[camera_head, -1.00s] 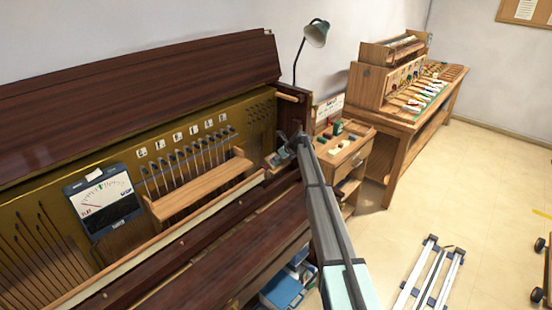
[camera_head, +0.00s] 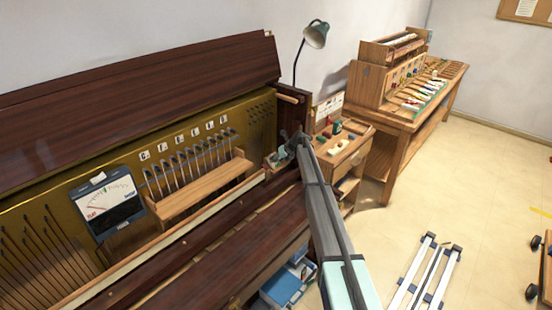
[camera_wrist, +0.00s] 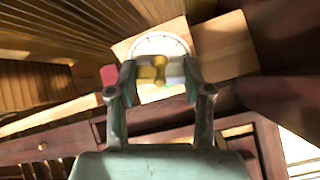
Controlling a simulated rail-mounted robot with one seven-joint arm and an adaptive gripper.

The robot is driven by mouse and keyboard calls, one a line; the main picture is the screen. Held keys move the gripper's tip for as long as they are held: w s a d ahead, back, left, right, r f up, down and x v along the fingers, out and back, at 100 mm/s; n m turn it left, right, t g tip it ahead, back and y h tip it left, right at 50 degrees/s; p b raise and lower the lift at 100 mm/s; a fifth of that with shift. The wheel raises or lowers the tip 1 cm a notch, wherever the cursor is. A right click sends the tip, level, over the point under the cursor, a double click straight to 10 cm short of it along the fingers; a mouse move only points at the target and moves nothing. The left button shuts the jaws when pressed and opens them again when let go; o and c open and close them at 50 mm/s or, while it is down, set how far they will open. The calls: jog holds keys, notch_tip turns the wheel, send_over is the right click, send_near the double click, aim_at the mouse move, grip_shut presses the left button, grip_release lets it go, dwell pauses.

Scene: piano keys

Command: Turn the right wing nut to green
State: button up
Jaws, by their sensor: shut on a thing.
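The brass wing nut (camera_wrist: 154,72) sits at the middle of the wrist view, in front of a white round dial (camera_wrist: 160,44). My gripper (camera_wrist: 160,76) has one finger on each side of the nut and is shut on it. A pale green patch shows beside the nut, near the right finger, and a red patch (camera_wrist: 108,75) lies left of the left finger. In the head view my gripper (camera_head: 284,156) is at the right end of the open piano, where the nut is too small to make out. The dial's lower part is hidden behind the nut and fingers.
A meter (camera_head: 108,202) with a white face stands on the piano's left part. A wooden rail (camera_head: 205,188) runs below several dark hammers. A small cabinet (camera_head: 345,150) and a workbench (camera_head: 400,115) stand to the right.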

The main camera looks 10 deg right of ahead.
jog(key=shift+m+p, duration=0.65)
jog(key=shift+m, duration=0.25)
jog(key=shift+r+m+p, duration=0.15)
jog(key=shift+m+p, duration=0.15)
jog(key=shift+p, duration=0.2)
jog(key=shift+m+p, duration=0.65)
jog(key=shift+m, duration=0.05)
jog(key=shift+o, duration=0.3)
jog(key=shift+a+f+m, duration=0.15)
jog(key=shift+f+m, duration=0.05)
jog(key=shift+m, duration=0.4)
jog(key=o, duration=1)
